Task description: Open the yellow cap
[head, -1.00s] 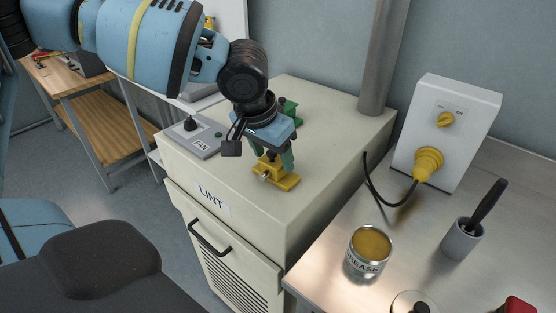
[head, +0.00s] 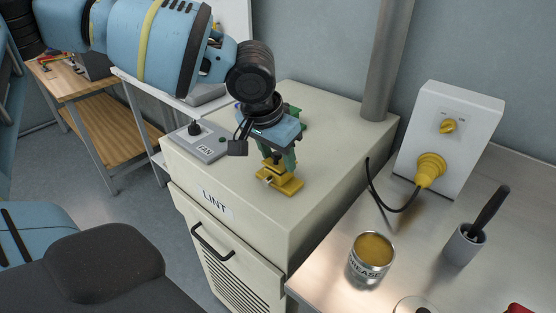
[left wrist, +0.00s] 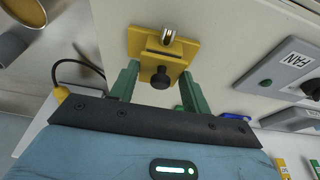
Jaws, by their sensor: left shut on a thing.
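The yellow cap (head: 270,168) is on the top of the cream cabinet marked LINT. Its yellow base plate (head: 286,185) lies on the cabinet top. In the left wrist view the yellow cap (left wrist: 185,52) shows a metal loop and a dark round knob (left wrist: 160,77). My left gripper (head: 277,162) points down over it, with its green fingers shut on the yellow cap's upper part. In the left wrist view the green fingers (left wrist: 157,88) stand on either side of the knob. The exact contact is partly hidden. My right gripper is not in view.
A grey FAN switch box (head: 201,142) stands left on the cabinet (head: 335,130). On the right bench are a grease tin (head: 370,260), a brush cup (head: 464,243) and a white box with a yellow plug (head: 430,168).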

